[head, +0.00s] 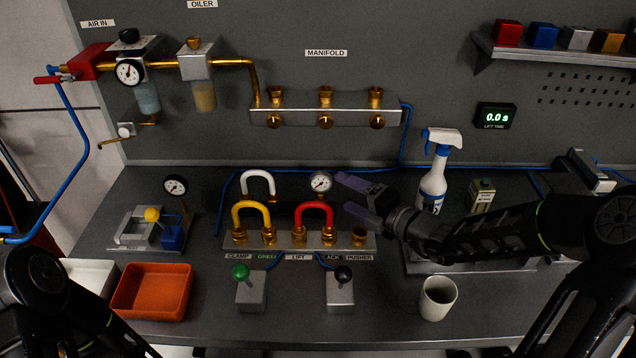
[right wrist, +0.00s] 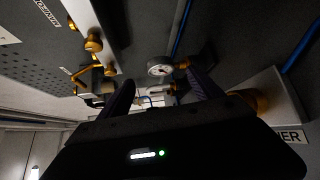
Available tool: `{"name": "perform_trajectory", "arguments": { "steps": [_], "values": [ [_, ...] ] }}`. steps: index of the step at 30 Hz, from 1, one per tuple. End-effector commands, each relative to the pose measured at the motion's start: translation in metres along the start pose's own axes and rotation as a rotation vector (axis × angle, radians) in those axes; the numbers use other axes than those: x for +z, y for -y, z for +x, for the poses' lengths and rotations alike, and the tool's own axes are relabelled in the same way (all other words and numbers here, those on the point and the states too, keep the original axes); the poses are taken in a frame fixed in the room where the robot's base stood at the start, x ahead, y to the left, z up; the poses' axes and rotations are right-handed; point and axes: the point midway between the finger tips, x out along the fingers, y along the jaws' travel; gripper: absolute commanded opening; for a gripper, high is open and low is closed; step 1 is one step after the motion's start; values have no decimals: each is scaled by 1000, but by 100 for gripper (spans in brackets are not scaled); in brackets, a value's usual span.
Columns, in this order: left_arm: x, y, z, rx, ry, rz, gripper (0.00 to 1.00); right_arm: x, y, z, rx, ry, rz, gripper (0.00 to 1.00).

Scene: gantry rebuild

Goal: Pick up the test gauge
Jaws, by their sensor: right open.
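The likely test gauge (head: 321,182), a small round gauge with a white dial, stands behind the red hose loop at the middle of the bench. It also shows in the right wrist view (right wrist: 160,69), just beyond and between the fingertips. My right gripper (head: 344,192) is open, its two dark purple fingers pointing left, with the gauge just left of the upper fingertip. Nothing shows between the fingers. It also shows in the right wrist view (right wrist: 163,90). The gauge's lower part is hidden behind the red loop. My left gripper is out of view.
A valve block (head: 285,243) with red (head: 314,208) and yellow (head: 250,209) loops stands close by, a white loop (head: 258,178) behind it. A spray bottle (head: 433,180) is right of the gripper. A cup (head: 437,298) and orange tray (head: 152,291) are in front.

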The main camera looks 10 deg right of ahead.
Motion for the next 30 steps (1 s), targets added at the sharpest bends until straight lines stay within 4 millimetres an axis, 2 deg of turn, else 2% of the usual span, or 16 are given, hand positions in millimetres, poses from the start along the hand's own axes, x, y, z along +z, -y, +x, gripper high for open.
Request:
{"name": "perform_trajectory", "arguments": {
  "steps": [4, 14, 17, 24, 30],
  "values": [
    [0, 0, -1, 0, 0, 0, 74, -1, 0, 14, 0, -1, 1, 75],
    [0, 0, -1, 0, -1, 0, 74, -1, 0, 17, 0, -2, 0, 75],
    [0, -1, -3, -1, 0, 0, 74, -2, -1, 25, 1, -3, 1, 75],
    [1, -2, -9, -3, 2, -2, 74, -4, -1, 60, 1, -4, 1, 75],
    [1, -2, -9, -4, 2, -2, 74, -4, 0, 67, -1, -2, -1, 75]
  ]
}}
